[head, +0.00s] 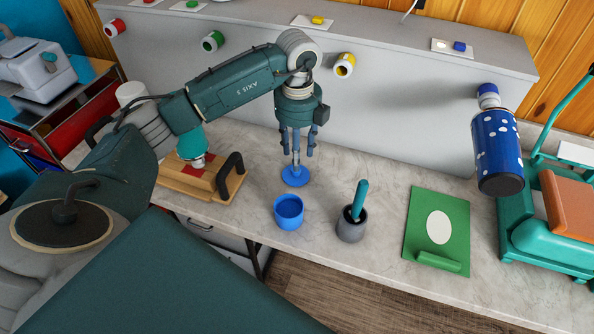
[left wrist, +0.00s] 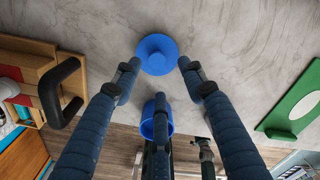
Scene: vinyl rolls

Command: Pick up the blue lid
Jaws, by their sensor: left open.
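The blue lid (head: 298,182) lies flat on the marble counter, a round disc. The left wrist view shows the lid (left wrist: 157,48) with a small raised knob in its middle. My left gripper (head: 297,152) points straight down above the lid, its fingers spread and empty. In the left wrist view, the fingers of the gripper (left wrist: 158,84) sit around and short of the lid, and I see no contact. A blue cup (head: 289,212) stands just in front of the lid; the lower finger partly hides the cup (left wrist: 148,122) in the wrist view. My right gripper is not in view.
A grey pot (head: 350,230) with a teal handle stands right of the cup. A wooden block with a black handle (head: 230,176) is to the left. A green board (head: 420,235) lies farther right. A grey wall panel (head: 400,120) rises behind the lid.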

